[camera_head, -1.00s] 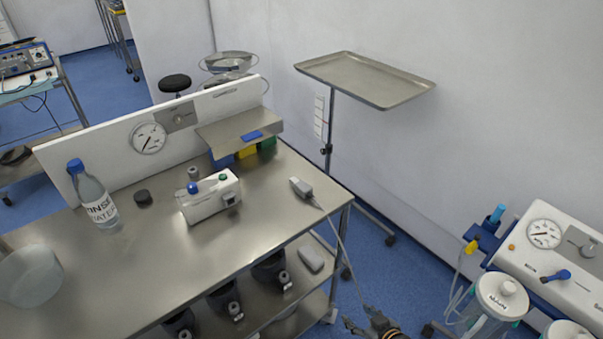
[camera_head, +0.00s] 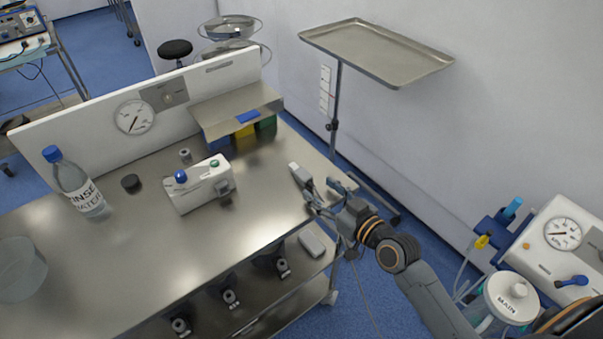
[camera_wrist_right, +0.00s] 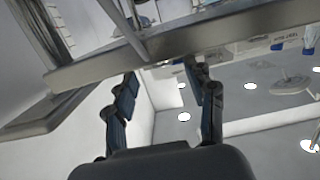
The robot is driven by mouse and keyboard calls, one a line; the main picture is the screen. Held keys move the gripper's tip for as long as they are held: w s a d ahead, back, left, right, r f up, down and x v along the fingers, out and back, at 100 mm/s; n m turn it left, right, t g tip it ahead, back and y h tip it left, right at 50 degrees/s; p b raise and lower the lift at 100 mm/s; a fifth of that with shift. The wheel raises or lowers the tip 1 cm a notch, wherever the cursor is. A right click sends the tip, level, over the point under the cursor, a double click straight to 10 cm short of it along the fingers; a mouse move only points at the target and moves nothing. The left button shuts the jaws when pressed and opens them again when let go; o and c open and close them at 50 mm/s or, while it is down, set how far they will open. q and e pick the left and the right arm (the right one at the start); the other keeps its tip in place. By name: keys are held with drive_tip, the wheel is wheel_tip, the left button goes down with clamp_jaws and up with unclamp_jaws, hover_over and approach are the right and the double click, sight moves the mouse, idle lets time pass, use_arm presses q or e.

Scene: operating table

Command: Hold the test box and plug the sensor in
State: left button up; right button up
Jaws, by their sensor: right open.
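The test box (camera_head: 203,188) is a white box with a blue knob and a green button on top and a dark socket on its right end. It stands upright on the steel table. The sensor (camera_head: 300,174) is a small pale plug near the table's right edge, its grey cable running over the edge. My right gripper (camera_head: 327,189) is open at the table's right edge, just beside the sensor, with nothing clearly between its fingers. In the right wrist view its spread fingers (camera_wrist_right: 160,95) show below the table edge. My left gripper is in neither view.
A rinse water bottle (camera_head: 75,185), a black puck (camera_head: 131,183) and a clear bowl (camera_head: 18,270) stand on the table (camera_head: 150,260). A raised shelf (camera_head: 235,108) is behind. The tabletop between test box and sensor is clear. A tray stand (camera_head: 375,50) is beyond.

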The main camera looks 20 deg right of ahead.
sight(309, 181)
drive_tip(key=p+x, duration=0.1)
drive_tip(key=x, duration=0.5)
drive_tip(key=shift+w+a, duration=0.2)
drive_tip(key=shift+w, duration=0.1)
clamp_jaws()
